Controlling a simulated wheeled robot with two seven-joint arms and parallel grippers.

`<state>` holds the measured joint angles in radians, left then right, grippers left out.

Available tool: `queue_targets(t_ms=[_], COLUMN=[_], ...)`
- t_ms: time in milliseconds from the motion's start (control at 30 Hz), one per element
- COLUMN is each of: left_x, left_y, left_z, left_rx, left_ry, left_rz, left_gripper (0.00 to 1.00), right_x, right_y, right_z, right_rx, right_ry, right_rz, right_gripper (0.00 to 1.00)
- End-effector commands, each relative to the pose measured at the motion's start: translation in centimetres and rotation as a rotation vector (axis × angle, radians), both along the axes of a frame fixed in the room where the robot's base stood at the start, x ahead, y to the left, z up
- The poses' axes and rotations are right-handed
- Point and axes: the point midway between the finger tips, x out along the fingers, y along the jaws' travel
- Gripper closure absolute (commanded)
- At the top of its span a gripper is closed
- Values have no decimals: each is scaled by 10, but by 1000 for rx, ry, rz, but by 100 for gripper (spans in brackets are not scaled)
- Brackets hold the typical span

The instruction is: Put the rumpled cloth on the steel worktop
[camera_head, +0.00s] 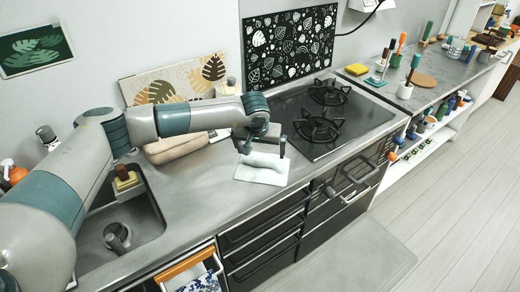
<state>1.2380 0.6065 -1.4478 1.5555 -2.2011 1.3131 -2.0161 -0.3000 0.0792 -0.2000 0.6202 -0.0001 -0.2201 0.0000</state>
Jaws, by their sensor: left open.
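A pale, whitish rumpled cloth (262,174) lies on the steel worktop (205,195), near its front edge and left of the stove. A fold stands up along its middle. My left gripper (262,150) is directly above the cloth, with its fingers apart on either side of the raised fold. It is open; whether the fingers touch the cloth I cannot tell. The gripper and wrist hide part of the cloth's far side. My right gripper is not in view.
A black gas stove (325,115) adjoins on the right. A sink (145,220) with a dark cup (117,237) is at left. A beige rounded object (176,147) lies behind my arm. An open drawer (190,268) with a blue-patterned cloth juts out at the front.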

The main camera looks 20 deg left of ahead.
Motion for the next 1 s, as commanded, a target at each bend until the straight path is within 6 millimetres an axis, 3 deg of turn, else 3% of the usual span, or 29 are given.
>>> queue_targets(t_ms=[333, 867, 1000], left_x=[-12, -13, -19], left_y=[-2, -2, -17], left_z=[28, 29, 22], left_rx=[0, -2, -51], left_ry=[0, 2, 15], left_rz=[0, 0, -1], left_gripper=[0, 0, 0], right_x=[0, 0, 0], right_y=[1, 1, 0], right_z=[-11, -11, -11], right_rx=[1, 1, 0], right_ry=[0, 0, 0], right_rz=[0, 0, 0], right_gripper=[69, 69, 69])
